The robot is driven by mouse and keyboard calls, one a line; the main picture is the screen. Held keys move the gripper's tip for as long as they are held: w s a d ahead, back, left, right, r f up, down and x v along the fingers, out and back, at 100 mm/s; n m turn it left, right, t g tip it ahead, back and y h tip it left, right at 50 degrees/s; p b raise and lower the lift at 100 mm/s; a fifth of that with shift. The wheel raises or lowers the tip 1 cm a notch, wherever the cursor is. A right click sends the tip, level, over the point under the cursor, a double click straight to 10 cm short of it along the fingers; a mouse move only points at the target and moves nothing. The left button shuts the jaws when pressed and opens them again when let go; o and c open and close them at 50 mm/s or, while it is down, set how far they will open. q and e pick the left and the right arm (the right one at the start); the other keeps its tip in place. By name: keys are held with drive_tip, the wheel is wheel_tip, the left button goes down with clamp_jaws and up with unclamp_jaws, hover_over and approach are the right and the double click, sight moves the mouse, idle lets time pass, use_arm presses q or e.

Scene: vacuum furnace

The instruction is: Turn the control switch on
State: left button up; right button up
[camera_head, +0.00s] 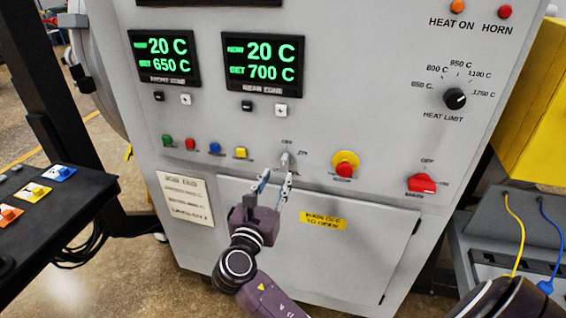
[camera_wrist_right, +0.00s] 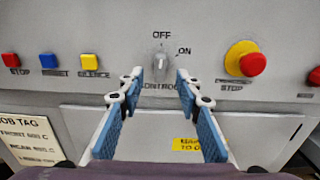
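The control switch (camera_head: 285,160) is a small light-grey knob on the front of the grey furnace cabinet, with OFF printed above it and ON at its upper right. In the right wrist view the knob (camera_wrist_right: 160,63) points up toward OFF. My right gripper (camera_head: 276,180) is just below and in front of the switch. In the wrist view its two blue-padded fingers (camera_wrist_right: 159,84) are apart, one on each side of the knob's line, with nothing between them. I cannot tell whether a fingertip touches the panel. My left gripper is not in view.
A red emergency stop on a yellow ring (camera_head: 345,163) is right of the switch; a red main switch (camera_head: 421,184) is farther right. Green, red, blue and yellow buttons (camera_head: 241,153) line up on the left. A panel door (camera_head: 330,250) is below. A black console (camera_head: 45,215) stands left.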

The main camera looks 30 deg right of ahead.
sight(283, 165)
drive_tip(key=p+x, duration=0.2)
drive_tip(key=x, duration=0.5)
drive_tip(key=shift+d+f, duration=0.1)
drive_tip(key=shift+c, duration=0.3)
clamp_jaws()
